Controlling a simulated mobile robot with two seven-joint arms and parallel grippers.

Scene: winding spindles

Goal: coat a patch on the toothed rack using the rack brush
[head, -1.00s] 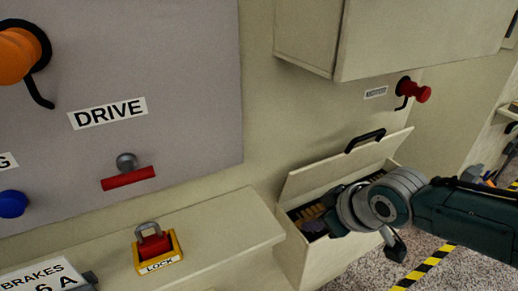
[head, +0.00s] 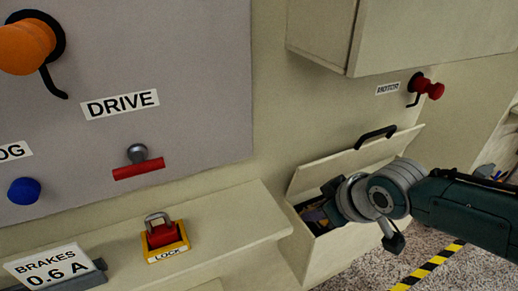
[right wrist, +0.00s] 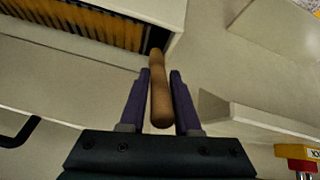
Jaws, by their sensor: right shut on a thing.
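A brown wooden handle (right wrist: 161,100), apparently the rack brush's, stands between the purple fingers of my right gripper (right wrist: 160,78) in the right wrist view. The gripper is shut on it; its far end runs toward a dark opening, and no bristles can be made out. In the head view my right gripper (head: 316,214) reaches into the open-lidded box (head: 325,250), its fingers partly hidden by the wrist. A row of orange-brown slats (right wrist: 85,22) lies in that opening in the right wrist view; I cannot tell whether it is the toothed rack. My left gripper is out of view.
The raised lid (head: 345,163) with a black handle (head: 376,133) is close behind my right wrist. A cabinet (head: 410,40) overhangs above. A ledge with a red lock (head: 162,235) and the DRIVE panel (head: 200,90) are at left. A red knob (head: 428,88) sticks out at right.

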